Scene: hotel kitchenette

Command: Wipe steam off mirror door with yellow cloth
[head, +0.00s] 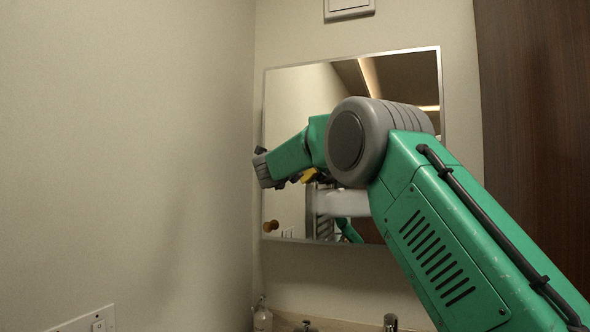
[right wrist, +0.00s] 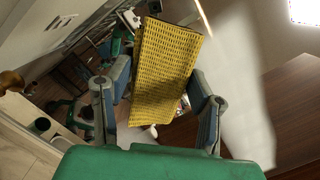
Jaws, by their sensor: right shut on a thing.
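The mirror door (head: 290,105) hangs on the back wall, a thin-framed panel with a brass knob (head: 271,226) at its lower left. My right arm covers much of its middle. A whitish patch (head: 340,203) shows low on the glass; I cannot tell whether it is steam or a reflection. The yellow cloth (right wrist: 165,65) is a woven, flat piece between the fingers of my right gripper (right wrist: 160,84), which is shut on it. In the head view, only a bit of the cloth (head: 309,175) shows below my forearm. Contact with the glass cannot be told. My left gripper is not in view.
A plain wall stands close on the left, with a switch plate (head: 98,326) low down. A dark wood panel (head: 535,110) is on the right. Below the mirror are a soap bottle (head: 262,316) and a tap (head: 390,322). A white wall plate (head: 348,8) is above.

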